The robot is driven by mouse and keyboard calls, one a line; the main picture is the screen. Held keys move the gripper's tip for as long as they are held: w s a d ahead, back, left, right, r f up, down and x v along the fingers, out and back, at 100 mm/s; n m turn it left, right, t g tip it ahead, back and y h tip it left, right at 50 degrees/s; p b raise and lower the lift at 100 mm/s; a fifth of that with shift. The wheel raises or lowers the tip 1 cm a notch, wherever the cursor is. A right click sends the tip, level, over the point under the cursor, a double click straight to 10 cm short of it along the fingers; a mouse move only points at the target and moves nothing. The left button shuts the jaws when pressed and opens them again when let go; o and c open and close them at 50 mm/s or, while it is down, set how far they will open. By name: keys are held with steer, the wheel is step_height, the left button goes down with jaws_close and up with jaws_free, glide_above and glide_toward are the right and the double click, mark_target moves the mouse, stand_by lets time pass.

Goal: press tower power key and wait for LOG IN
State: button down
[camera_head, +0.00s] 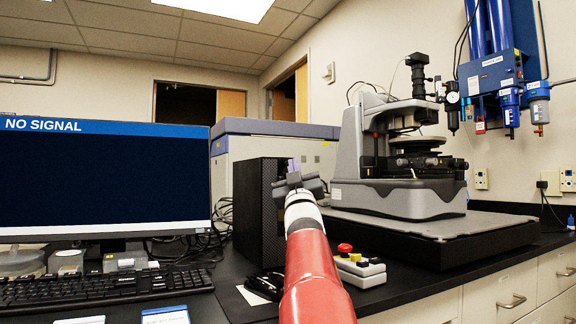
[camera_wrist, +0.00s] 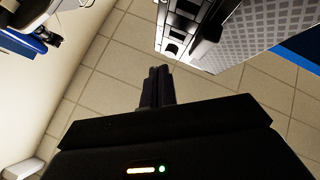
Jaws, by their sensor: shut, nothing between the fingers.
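The black computer tower (camera_head: 258,210) stands on the bench to the right of the monitor. The monitor (camera_head: 105,180) shows NO SIGNAL in a strip across the top of a dark screen. My gripper (camera_head: 293,168) is raised in front of the tower's right edge in the head view, shut and empty. In the wrist view my gripper (camera_wrist: 158,75) has its fingers together, with what looks like the tower's panel and mesh side (camera_wrist: 255,35) beyond at upper right. I cannot make out the power key, and contact with the tower cannot be told.
A keyboard (camera_head: 100,288) lies before the monitor. A control box with a red button (camera_head: 345,249) sits right of my arm. Cables (camera_head: 195,248) lie behind the monitor's right side.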

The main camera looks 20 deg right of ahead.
steer(key=shift+w, duration=0.35)
steer(key=shift+w, duration=0.4)
stand_by(0.5)
steer(key=shift+s, duration=0.15)
steer(key=shift+s+b, duration=0.5)
steer(key=shift+s, duration=0.15)
steer(key=s+b, duration=0.4)
steer(key=s, duration=0.1)
steer(key=shift+d, duration=0.1)
stand_by(0.9)
